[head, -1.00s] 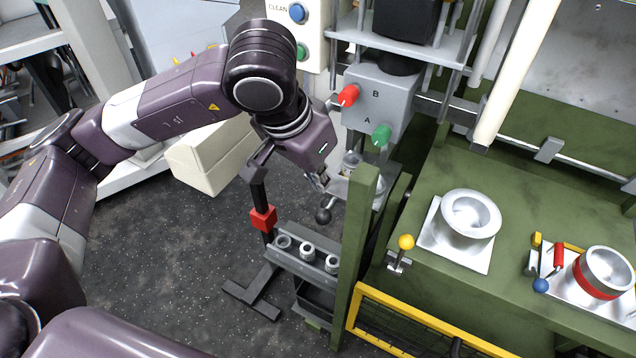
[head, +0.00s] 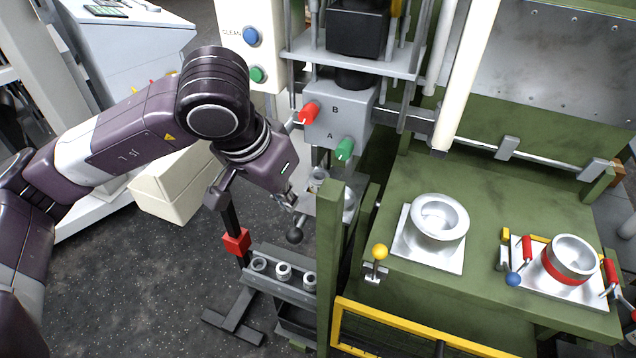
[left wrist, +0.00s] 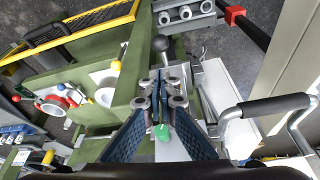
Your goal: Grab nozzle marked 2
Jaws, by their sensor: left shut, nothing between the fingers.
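Three grey ring-topped nozzles sit in a row in a grey rack (head: 270,279): a left one (head: 260,264), a middle one (head: 283,271) and a right one (head: 309,280). The row also shows in the left wrist view (left wrist: 185,12). No number is legible on any of them. My left gripper (head: 291,205) is shut and empty, above and behind the rack, by the machine's fixture under the grey valve box. In the left wrist view its fingertips (left wrist: 160,78) come together just short of a black ball knob (left wrist: 160,43). My right gripper is not in view.
The grey box (head: 340,115) has red and green knobs. A green post (head: 331,265) stands right of the rack, beside a yellow-framed guard (head: 410,330). A green bench holds two metal vessels (head: 438,220) (head: 570,258).

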